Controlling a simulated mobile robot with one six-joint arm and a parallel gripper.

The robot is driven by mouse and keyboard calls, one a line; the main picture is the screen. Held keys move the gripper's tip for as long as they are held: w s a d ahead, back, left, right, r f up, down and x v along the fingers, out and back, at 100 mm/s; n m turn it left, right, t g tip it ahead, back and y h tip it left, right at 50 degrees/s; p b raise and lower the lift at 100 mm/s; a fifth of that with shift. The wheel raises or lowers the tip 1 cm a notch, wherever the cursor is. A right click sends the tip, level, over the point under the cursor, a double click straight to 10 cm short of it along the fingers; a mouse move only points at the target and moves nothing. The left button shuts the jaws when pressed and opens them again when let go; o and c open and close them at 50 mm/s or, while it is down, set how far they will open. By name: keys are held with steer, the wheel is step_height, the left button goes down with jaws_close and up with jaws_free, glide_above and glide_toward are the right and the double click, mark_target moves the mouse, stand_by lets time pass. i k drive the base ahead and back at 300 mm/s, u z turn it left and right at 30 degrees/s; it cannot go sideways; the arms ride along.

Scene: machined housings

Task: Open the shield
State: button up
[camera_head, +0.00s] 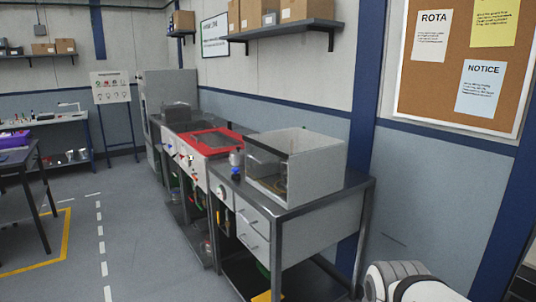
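A box-shaped enclosure (318,168) with pale grey walls stands on the near end of the metal bench. Its aisle-facing side has a clear, dark-tinted panel (263,165), which looks like the shield. The panel appears to be down over that side, though its edges are too small to be sure. Something dark and yellowish shows faintly inside, behind the panel. My gripper is not in view. A white and grey part of my arm shows at the bottom right, in front of the bench's near end and apart from it.
The bench (322,203) has drawers below. A blue-capped container (236,174) stands beside the enclosure, and a red-framed unit (208,141) lies beyond. A shelf (285,29) with boxes hangs above. The aisle floor (150,240) to the left is clear; a dark table (18,158) stands far left.

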mark_target(297, 138)
steer(key=i, duration=1.1)
steer(key=u, duration=0.05)
